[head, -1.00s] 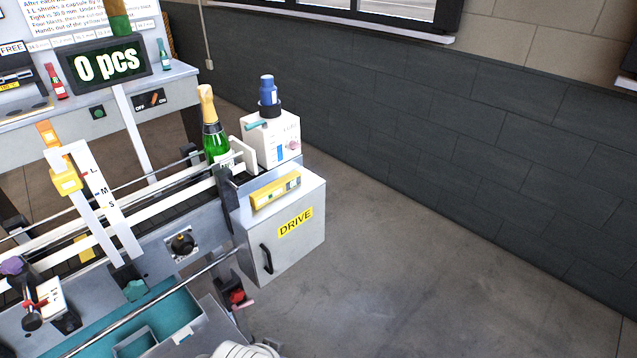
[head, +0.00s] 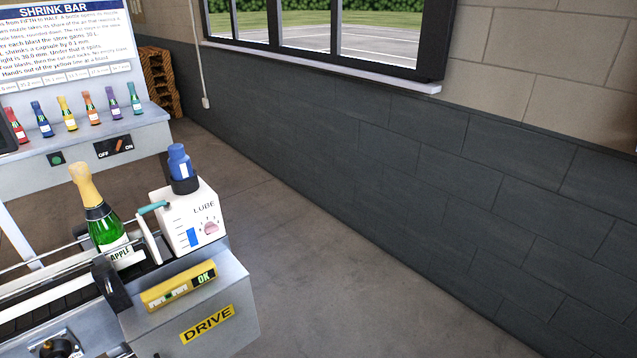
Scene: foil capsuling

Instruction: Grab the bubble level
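The bubble level (head: 179,287) is a yellow bar with a small vial window and a green "OK" display at its right end. It lies on the top front edge of the grey drive box (head: 190,320), above the yellow "DRIVE" label. It is in full view with nothing over it. Neither of my grippers shows in the head view.
A white "LUBE" box (head: 190,219) with a blue bottle (head: 180,165) stands just behind the level. A green bottle (head: 104,222) with gold foil stands on the conveyor to the left. Open floor (head: 330,290) lies to the right.

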